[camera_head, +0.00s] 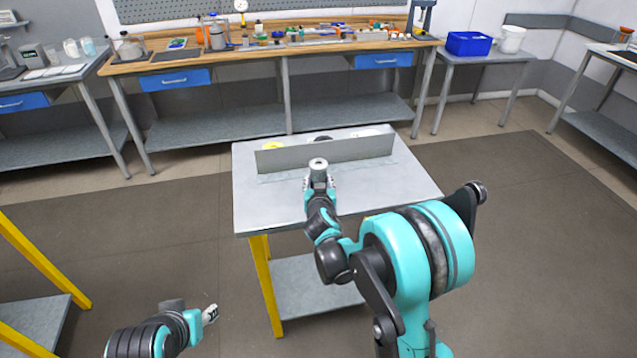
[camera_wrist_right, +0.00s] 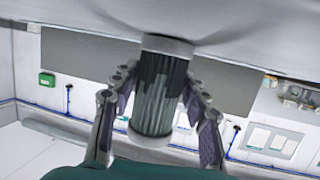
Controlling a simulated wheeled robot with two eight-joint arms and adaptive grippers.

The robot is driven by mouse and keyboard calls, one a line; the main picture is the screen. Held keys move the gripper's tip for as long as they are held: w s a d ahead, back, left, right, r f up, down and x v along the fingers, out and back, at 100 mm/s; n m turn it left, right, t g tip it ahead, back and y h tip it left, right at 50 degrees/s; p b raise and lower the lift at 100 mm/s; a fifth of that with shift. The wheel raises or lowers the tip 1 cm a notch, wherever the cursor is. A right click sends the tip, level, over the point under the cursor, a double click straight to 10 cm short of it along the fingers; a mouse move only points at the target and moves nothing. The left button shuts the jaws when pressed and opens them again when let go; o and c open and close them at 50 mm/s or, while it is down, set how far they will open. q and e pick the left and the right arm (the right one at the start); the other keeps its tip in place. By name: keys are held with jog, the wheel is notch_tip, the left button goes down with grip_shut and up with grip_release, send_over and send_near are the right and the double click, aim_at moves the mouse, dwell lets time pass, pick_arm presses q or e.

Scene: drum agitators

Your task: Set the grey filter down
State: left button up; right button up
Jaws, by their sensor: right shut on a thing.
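The grey filter is a pleated dark grey cylinder with pale end caps; its pale ring-shaped top (camera_head: 318,163) shows in the head view. In the right wrist view the filter (camera_wrist_right: 160,92) stands between my two fingers. My right gripper (camera_head: 319,183) is shut on it over the small grey table (camera_head: 400,190), in front of an upright grey panel (camera_head: 345,151). In the right wrist view one end cap is at or very near the grey surface, with a shadow around it; I cannot tell if it touches. My left gripper (camera_head: 209,314) is low at left, away from the table, its jaws unclear.
Behind the panel, partly hidden, are a yellow thing (camera_head: 272,146), a dark thing (camera_head: 322,139) and a white thing (camera_head: 368,132). The table is bare to the left and right of my right gripper. A cluttered wooden bench (camera_head: 270,60) stands farther back.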

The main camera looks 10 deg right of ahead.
jog(key=o, duration=0.7)
jog(key=shift+f, duration=0.15)
jog(key=o, duration=0.5)
jog(key=shift+c, duration=0.2)
